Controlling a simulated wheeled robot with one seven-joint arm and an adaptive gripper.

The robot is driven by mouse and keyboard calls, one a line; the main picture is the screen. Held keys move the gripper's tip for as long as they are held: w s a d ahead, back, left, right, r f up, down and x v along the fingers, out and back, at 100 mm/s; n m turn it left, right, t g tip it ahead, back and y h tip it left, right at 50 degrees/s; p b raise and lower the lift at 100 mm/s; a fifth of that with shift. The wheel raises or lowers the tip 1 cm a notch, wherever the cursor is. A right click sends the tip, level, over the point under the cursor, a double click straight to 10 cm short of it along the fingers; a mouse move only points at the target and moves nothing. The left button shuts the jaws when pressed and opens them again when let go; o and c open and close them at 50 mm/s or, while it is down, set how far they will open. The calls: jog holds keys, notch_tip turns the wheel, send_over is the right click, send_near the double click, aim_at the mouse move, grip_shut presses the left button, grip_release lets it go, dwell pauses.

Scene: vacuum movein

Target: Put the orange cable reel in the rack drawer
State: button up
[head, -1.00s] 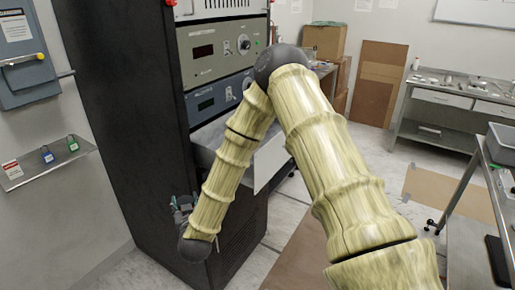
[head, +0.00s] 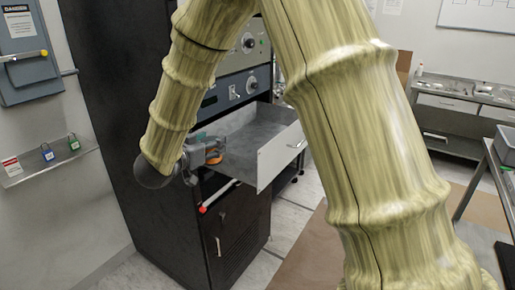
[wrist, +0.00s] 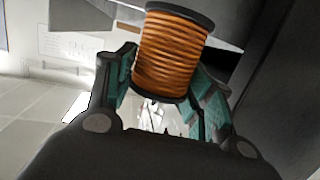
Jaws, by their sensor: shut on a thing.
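The orange cable reel (head: 213,158) is between the fingers of my gripper (head: 205,152), at the left end of the open rack drawer (head: 279,156). In the wrist view the reel (wrist: 172,50) has orange windings and dark flanges, and the teal-padded fingers of my gripper (wrist: 165,88) press on its two sides. The drawer is pulled out, with a pale front panel and a grey inside that looks empty where visible. I cannot tell whether the reel is over the drawer's near side wall or just outside it. My arm hides part of the rack.
The tall black rack (head: 115,140) stands behind my arm, with instrument panels above the drawer. A red-tipped white rod (head: 218,196) sticks out below the drawer. A wall shelf with padlocks (head: 45,160) is at left, a grey bench (head: 455,120) at right.

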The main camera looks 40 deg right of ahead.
jog(key=shift+s+d+r+m+g, duration=0.3)
jog(key=shift+r+g, duration=0.1)
jog(key=shift+r, duration=0.15)
jog(key=f+p+x, duration=0.1)
jog(key=p+x, duration=0.4)
jog(key=x, duration=1.1)
jog(key=shift+s+d+f, duration=0.2)
jog(key=shift+s, duration=0.1)
jog(key=shift+f, duration=0.35)
jog(key=shift+f, duration=0.25)
jog(key=o, duration=1.1)
